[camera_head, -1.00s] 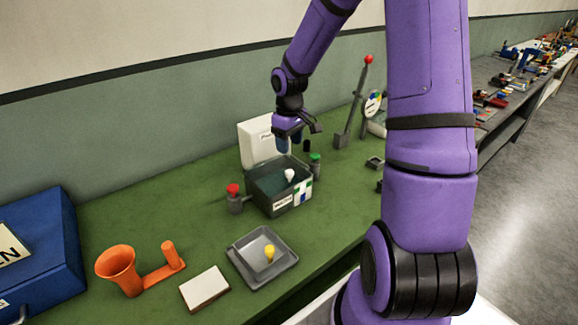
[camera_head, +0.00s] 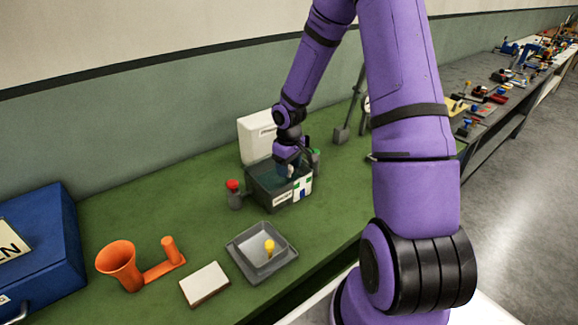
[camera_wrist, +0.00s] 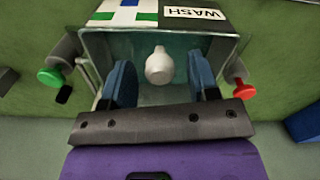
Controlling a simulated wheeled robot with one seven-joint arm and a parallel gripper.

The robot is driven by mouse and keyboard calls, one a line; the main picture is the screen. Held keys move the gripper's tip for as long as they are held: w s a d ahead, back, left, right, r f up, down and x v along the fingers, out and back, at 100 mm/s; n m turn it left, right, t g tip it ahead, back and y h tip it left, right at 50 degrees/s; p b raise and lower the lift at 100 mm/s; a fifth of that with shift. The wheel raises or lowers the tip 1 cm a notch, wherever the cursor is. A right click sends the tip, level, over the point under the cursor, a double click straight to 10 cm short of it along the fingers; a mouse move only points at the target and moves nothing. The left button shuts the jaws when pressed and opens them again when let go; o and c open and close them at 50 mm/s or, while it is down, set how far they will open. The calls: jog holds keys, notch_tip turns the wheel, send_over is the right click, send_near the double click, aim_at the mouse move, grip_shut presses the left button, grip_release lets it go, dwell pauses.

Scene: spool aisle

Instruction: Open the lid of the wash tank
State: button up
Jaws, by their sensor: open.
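The wash tank (camera_head: 283,199) is a dark grey box on the green bench, with a WASH label that reads clearly in the wrist view (camera_wrist: 194,13). Its top shows a teal inside, and a white rounded knob-like piece (camera_wrist: 159,66) sits within the rim. I cannot tell whether that piece is inside the tank or on a clear cover. A white panel (camera_head: 256,136) stands upright behind the tank; whether it is the lid is unclear. My gripper (camera_wrist: 160,72) is open over the tank, its blue fingers on either side of the white piece, apart from it.
A red-topped post (camera_head: 234,190) and a green-topped post (camera_head: 315,160) flank the tank. A grey tray (camera_head: 240,256) with a yellow piece, a white block (camera_head: 205,285), an orange funnel stand (camera_head: 119,264) and a blue box (camera_head: 38,250) stand nearer. A lever (camera_head: 342,134) stands behind right.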

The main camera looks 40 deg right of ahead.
jog(key=shift+c, duration=0.5)
grip_shut()
jog(key=shift+w+r, duration=0.1)
